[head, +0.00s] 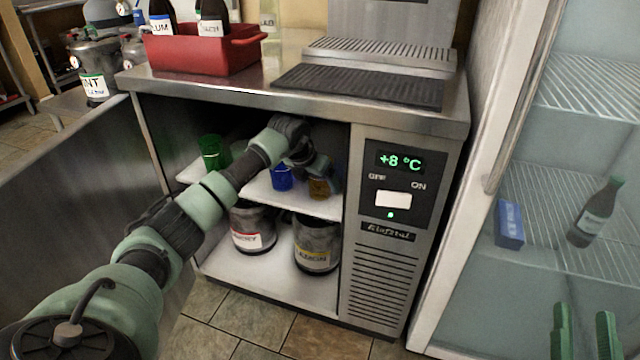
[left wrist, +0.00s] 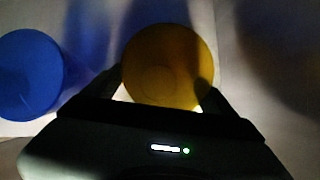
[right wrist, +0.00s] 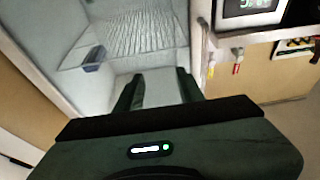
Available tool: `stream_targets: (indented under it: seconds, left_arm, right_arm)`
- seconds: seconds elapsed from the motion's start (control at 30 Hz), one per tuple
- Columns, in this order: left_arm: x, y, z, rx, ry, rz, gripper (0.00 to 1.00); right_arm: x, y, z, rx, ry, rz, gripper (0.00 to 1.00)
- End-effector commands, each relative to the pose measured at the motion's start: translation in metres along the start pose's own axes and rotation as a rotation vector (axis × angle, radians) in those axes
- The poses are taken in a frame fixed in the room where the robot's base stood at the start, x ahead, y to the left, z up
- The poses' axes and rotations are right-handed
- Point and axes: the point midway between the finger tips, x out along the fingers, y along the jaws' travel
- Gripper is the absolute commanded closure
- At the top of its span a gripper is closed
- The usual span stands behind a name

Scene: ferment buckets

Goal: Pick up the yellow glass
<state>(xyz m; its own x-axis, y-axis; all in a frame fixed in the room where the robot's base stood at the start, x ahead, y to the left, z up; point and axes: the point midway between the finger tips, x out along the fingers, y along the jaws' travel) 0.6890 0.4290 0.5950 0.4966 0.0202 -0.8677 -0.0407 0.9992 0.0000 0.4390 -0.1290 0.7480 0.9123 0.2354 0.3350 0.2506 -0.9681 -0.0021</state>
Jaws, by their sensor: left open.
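The yellow glass (head: 318,188) stands on the upper shelf of the open cooler cabinet, partly hidden by my left gripper (head: 312,168). In the left wrist view the yellow glass (left wrist: 168,65) is seen from above, its near side between the open fingers of my left gripper (left wrist: 162,88). The fingers flank it; I cannot tell whether they touch it. My right gripper (right wrist: 157,88) is open and empty, and its fingertips show at the lower right of the head view (head: 584,335), in front of the glass-fronted fridge.
A blue glass (head: 282,178) stands close left of the yellow one, also in the left wrist view (left wrist: 30,75). A green glass (head: 211,152) stands further left. The open cabinet door (head: 80,180) is at left, the control panel (head: 395,185) at right.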

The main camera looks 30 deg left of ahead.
Motion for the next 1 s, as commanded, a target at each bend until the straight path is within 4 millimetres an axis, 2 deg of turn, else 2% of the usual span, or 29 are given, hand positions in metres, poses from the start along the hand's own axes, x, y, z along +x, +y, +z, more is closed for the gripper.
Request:
stream_targets:
  seconds: [0.03, 0.2, 0.5, 0.53, 0.7, 0.8, 1.0]
  left_arm:
    - [0.005, -0.002, 0.007, 0.000, -0.001, -0.003, 0.13]
    - [0.013, 0.000, 0.004, 0.001, 0.000, 0.000, 0.13]
    - [0.014, 0.000, 0.004, 0.001, -0.001, 0.000, 0.13]
    - [0.014, 0.000, 0.004, 0.001, -0.001, 0.000, 0.16]
    - [0.014, 0.000, 0.004, 0.001, -0.001, 0.000, 0.64]
    - [0.014, 0.000, 0.004, 0.001, 0.000, 0.000, 0.89]
    - [0.013, 0.000, 0.004, 0.001, -0.002, 0.000, 0.89]
  right_arm:
    - [0.000, -0.001, -0.005, 0.002, 0.036, -0.002, 0.62]
    - [-0.002, -0.004, -0.028, 0.007, 0.159, -0.008, 0.62]
    - [-0.003, -0.004, -0.035, 0.008, 0.188, -0.009, 0.62]
    - [-0.003, -0.004, -0.035, 0.008, 0.188, -0.009, 0.62]
    - [-0.003, -0.004, -0.035, 0.008, 0.187, -0.009, 0.62]
    - [-0.003, -0.004, -0.035, 0.008, 0.187, -0.009, 0.62]
    - [-0.003, -0.005, -0.035, 0.008, 0.186, -0.009, 0.62]
